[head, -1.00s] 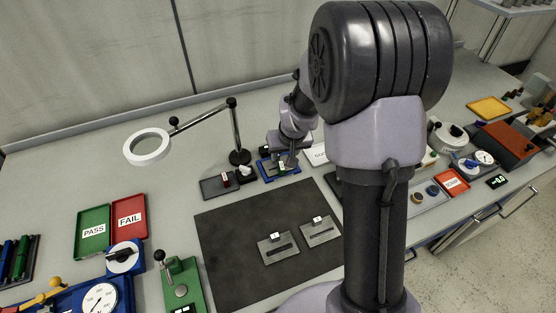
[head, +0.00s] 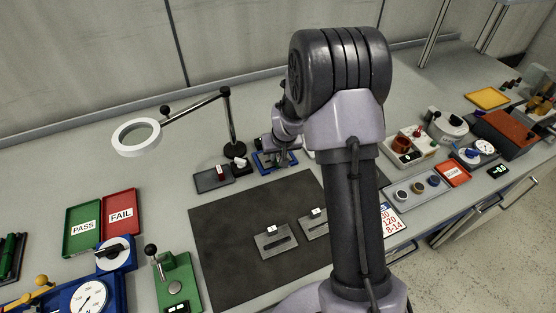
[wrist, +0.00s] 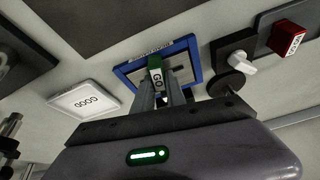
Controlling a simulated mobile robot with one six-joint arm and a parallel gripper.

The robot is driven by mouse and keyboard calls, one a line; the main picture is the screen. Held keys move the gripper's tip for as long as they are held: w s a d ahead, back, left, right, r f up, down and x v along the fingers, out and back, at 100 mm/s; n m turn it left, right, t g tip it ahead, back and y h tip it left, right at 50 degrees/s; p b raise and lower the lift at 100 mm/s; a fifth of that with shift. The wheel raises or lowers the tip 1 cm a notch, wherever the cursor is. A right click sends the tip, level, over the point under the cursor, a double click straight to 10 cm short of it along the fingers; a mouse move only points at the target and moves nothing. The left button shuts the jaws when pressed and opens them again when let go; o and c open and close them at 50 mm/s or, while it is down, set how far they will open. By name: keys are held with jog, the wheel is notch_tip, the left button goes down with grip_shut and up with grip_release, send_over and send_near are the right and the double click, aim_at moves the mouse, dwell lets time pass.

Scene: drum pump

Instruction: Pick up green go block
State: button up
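The green go block (wrist: 155,66), with a white GO label, stands upright over the blue-rimmed tray in the wrist view. My gripper (wrist: 159,88) has one finger close along each side of it, and looks shut on it. The blue tray (wrist: 192,44) lies behind the block; it also shows in the head view (head: 261,164). My gripper (head: 281,158) is low over that tray in the head view, where it hides the block. I cannot tell whether the block's bottom is clear of the tray.
A dark holder with a red block (wrist: 287,38) and the magnifier's base (wrist: 232,80) are right of the tray in the wrist view. A white GOOD tray (wrist: 84,100) is at left. The magnifier lamp (head: 137,137) stands nearby. The dark mat (head: 225,230) has two metal plates.

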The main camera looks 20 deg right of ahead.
grip_shut()
notch_tip(320, 180, up, 4)
jog(key=shift+p, duration=1)
jog(key=s+d+b, duration=0.1)
jog(key=s, duration=0.4)
jog(key=s+d+b, duration=0.1)
jog(key=s+b, duration=0.1)
jog(key=s, duration=0.3)
jog(key=s+d+r+b, duration=0.1)
jog(key=s, duration=0.4)
jog(key=shift+s, duration=0.2)
jog(key=shift+w+a+f+n+g+p, duration=0.2)
jog(key=shift+w+a+n+g+p, duration=0.4)
jog(key=shift+w, duration=2.4)
jog(key=shift+w+a+f+n+g+p, duration=0.15)
jog(key=shift+w+a+p, duration=0.5)
jog(key=shift+w, duration=2.35)
jog(key=shift+w+a+f+n+g+p, duration=0.3)
jog(key=shift+w+p, duration=0.65)
jog(key=shift+w, duration=2.05)
jog(key=shift+r, duration=0.1)
jog(key=shift+f+b, duration=0.55)
jog(key=shift+f, duration=0.15)
